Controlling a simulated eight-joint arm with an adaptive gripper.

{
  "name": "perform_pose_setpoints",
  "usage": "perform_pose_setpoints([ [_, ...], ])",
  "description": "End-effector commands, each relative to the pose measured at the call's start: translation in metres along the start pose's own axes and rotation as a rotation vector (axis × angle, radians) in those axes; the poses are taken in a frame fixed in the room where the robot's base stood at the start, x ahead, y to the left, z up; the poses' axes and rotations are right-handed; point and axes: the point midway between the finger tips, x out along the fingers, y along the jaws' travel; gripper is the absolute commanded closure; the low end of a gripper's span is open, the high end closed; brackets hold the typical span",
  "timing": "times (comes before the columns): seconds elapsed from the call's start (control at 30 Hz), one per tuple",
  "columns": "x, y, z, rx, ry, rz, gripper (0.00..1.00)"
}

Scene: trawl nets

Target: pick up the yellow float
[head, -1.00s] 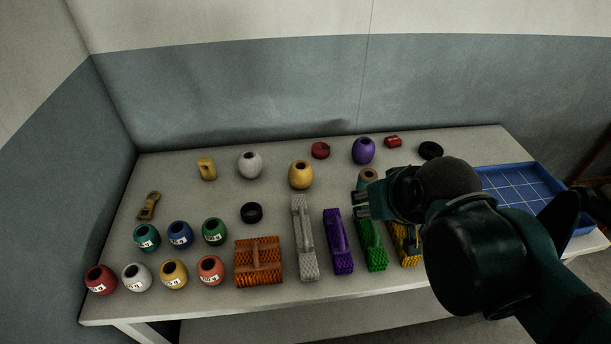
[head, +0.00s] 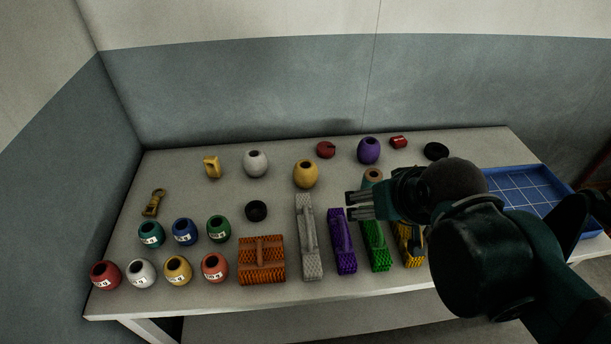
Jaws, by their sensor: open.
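A plain yellow float (head: 305,174) with a dark hole in its top stands upright at the middle of the table. A smaller yellow float with a white label (head: 178,270) stands in the front left group. My gripper (head: 352,206) is open and empty, to the right of and nearer than the plain yellow float, over the table and apart from it. It points left. My gripper and arm partly hide a tan float (head: 373,177) and a yellow brush (head: 407,246).
White (head: 256,163) and purple (head: 368,150) floats flank the plain yellow one. A grey brush (head: 308,240), a purple brush (head: 343,243) and a green brush (head: 376,247) lie in front. A blue tray (head: 586,190) is at right. Bare table lies left of the grey brush's top.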

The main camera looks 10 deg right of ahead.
Motion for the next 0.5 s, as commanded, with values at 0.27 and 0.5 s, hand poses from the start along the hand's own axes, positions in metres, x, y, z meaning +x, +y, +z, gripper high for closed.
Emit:
perform_pose_setpoints([
  [0.27, 0.0, -0.0001, -0.0002, -0.001, 0.0, 0.0, 0.29],
  [0.5, 0.0014, -0.0015, -0.0077, -0.038, -0.012, 0.001, 0.29],
])
